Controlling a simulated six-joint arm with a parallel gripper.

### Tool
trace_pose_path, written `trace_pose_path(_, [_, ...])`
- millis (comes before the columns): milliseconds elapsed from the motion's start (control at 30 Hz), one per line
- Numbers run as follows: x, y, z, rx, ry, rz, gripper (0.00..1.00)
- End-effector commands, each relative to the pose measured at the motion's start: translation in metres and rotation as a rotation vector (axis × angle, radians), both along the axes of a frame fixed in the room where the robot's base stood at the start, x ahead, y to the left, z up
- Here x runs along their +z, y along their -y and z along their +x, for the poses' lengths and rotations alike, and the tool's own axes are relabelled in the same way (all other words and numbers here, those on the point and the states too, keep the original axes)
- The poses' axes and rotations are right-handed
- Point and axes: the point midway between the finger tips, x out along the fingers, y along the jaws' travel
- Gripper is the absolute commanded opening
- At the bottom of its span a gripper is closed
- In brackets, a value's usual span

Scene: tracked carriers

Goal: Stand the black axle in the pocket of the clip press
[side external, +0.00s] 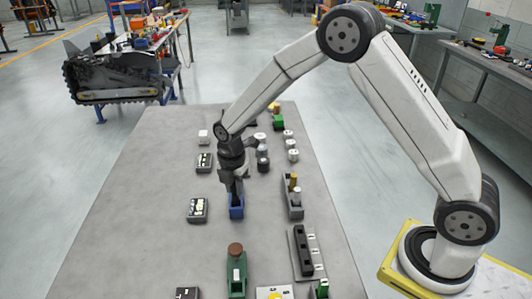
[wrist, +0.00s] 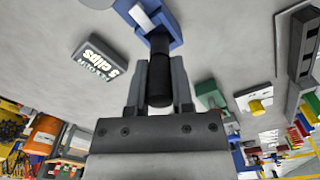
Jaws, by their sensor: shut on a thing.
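My gripper (wrist: 159,80) is shut on the black axle (wrist: 159,82), a dark cylinder held between both fingers. In the side external view my gripper (side external: 236,185) points down just above the blue press (side external: 237,212), and the fingers mostly hide the axle. The blue press also shows in the wrist view (wrist: 176,38), with a pale part on it. A dark plate lettered "3 CLIPS" (wrist: 95,63) lies beside it. The axle's far end overlaps the blue press in the wrist view. I cannot tell whether it is inside the pocket, which is hidden.
A green press (side external: 236,283) stands nearer the camera on the grey table (side external: 150,220). A grey holder with upright pegs (side external: 293,198) and a dark slotted rack (side external: 304,252) stand to the right. Several small round parts lie behind. The table's left side is mostly clear.

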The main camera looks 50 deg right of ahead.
Motion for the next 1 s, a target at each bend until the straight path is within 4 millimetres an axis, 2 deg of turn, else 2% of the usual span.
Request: trace_pose_path(1000, [-0.0071, 0.0000, 0.0003, 0.000, 0.001, 0.000, 0.00])
